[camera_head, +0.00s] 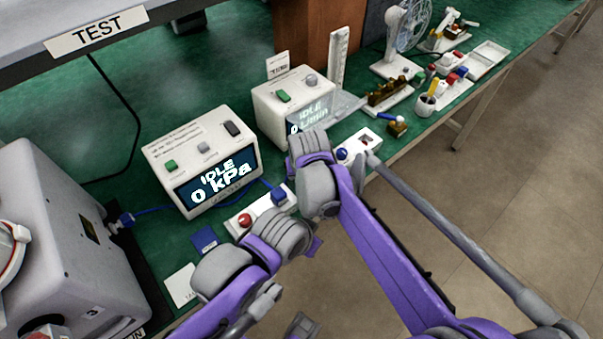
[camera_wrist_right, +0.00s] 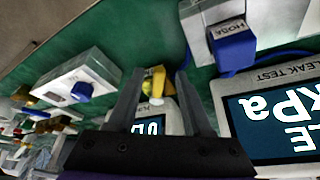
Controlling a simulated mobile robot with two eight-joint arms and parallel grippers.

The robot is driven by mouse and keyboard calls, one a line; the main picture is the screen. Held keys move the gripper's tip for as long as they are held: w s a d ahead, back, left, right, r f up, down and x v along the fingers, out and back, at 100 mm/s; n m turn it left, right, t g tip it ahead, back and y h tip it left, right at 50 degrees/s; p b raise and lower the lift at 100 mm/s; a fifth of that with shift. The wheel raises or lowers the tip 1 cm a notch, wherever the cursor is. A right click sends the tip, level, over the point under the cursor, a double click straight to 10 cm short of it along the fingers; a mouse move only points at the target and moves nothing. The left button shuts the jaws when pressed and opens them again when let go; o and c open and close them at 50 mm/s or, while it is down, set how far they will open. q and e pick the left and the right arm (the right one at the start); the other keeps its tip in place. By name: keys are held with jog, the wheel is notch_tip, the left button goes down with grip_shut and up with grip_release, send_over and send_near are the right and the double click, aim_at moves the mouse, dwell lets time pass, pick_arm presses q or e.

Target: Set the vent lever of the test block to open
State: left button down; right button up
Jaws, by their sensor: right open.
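A yellow lever-like part (camera_wrist_right: 156,85) shows in the right wrist view between the fingers of my right gripper (camera_wrist_right: 158,82), which is open. I cannot tell whether they touch. A white block with a blue, labelled cube (camera_wrist_right: 232,47) lies beside it. In the head view a white block with a red knob (camera_head: 245,220) and the blue cube (camera_head: 278,196) stands in front of the kPa tester (camera_head: 203,165). Which block carries the yellow part is unclear. My right arm hides that spot and my right fingers in the head view. My left gripper's fingers are not clearly shown.
The flow tester (camera_head: 290,90) stands behind my right wrist. A white block with a blue knob (camera_head: 343,153) is right of it. A cup of tools (camera_head: 425,104) and a fan (camera_head: 407,25) stand farther right. A large grey machine (camera_head: 60,235) is at left.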

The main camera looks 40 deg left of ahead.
jog(key=v, duration=1)
jog(key=shift+r+p, duration=0.25)
jog(key=shift+p, duration=0.05)
